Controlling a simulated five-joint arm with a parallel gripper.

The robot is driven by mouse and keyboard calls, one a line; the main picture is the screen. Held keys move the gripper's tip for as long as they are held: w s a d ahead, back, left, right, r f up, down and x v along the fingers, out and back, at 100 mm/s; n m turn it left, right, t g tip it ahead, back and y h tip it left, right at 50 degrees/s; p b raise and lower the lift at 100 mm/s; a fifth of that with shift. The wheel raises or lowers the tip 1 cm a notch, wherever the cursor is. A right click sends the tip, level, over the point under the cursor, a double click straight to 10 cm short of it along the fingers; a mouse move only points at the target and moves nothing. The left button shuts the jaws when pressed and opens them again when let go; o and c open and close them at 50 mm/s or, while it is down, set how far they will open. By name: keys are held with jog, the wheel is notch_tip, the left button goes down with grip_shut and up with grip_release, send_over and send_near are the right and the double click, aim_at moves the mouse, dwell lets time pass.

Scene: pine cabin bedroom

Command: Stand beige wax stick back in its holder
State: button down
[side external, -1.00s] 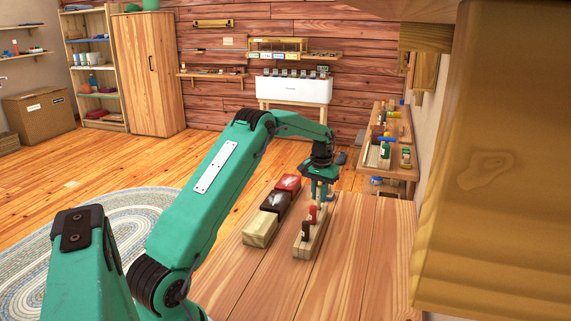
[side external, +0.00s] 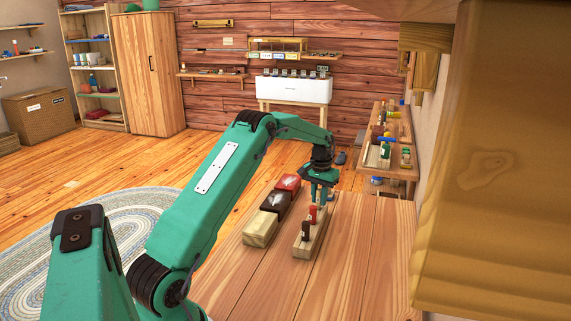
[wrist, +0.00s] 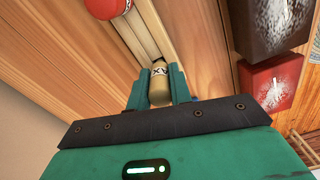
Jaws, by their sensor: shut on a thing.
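The beige wax stick (wrist: 159,88), with a dark-lettered label band, is between the two fingers of my gripper (wrist: 159,90) in the wrist view. My gripper is shut on it. In the side view my gripper (side external: 322,194) is over the far end of the wooden holder (side external: 308,243), and the fingers hide the beige stick. A dark stick (side external: 306,231) and a red stick (side external: 312,213) stand upright in the holder. In the wrist view the holder (wrist: 146,32) runs up from the beige stick to the red stick (wrist: 106,6). I cannot tell whether the beige stick's lower end is in the holder.
Left of the holder is a row of blocks: beige wood (side external: 260,229), dark brown (side external: 274,204) and red (side external: 289,182). The tabletop (side external: 365,255) right of the holder is clear. A side bench (side external: 404,168) with small items stands beyond.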

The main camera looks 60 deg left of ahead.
jog(key=shift+f, duration=0.4)
dwell(0.3)
jog(key=c, duration=1.2)
grip_release()
jog(key=shift+r, duration=3.85)
jog(key=shift+r, duration=0.1)
